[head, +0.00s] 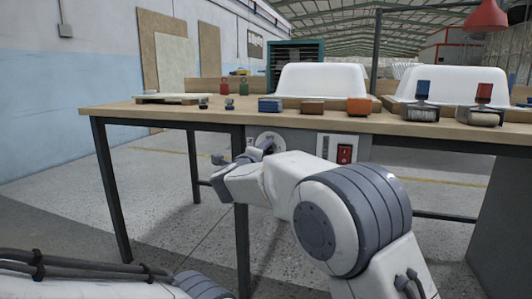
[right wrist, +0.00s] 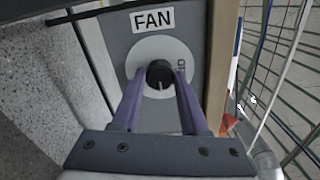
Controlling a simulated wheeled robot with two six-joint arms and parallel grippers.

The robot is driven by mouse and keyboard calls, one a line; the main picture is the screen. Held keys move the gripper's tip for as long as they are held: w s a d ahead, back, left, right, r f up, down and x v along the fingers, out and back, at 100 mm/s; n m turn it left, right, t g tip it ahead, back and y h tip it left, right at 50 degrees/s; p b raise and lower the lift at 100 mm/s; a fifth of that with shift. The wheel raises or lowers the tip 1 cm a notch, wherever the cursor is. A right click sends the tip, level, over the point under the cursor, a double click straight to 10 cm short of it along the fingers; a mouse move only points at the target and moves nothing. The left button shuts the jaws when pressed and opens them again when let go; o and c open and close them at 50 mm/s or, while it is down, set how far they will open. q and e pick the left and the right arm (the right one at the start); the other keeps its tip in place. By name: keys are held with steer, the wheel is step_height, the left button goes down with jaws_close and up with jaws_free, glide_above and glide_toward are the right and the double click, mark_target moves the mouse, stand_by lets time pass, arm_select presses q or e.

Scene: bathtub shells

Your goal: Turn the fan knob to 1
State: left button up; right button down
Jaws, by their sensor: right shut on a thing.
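The fan knob (right wrist: 159,71) is a small black knob with a pale pointer mark, set on a round white dial (right wrist: 144,53) with dark markings at its right. A white "FAN" label (right wrist: 153,19) is on the grey panel beside the dial. My right gripper (right wrist: 160,80) is shut on the knob, one purple finger on each side. In the head view the right gripper (head: 258,150) is at the dial (head: 270,138) on the panel under the tabletop, and the knob is mostly hidden. My left gripper is out of view; only part of its arm shows at bottom left.
A panel with a red switch (head: 344,153) is just right of the dial. The wooden tabletop (head: 230,115) above carries coloured blocks, rollers (head: 421,110) and white tub shells (head: 323,80). Dark table legs (head: 108,185) stand left; the floor in front is open.

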steer(key=shift+f, duration=0.1)
steer(key=shift+c, duration=2.1)
jaws_free()
steer(key=shift+s, duration=0.1)
steer(key=p+v, duration=0.3)
steer(key=v, duration=0.7)
steer(key=shift+s, duration=0.1)
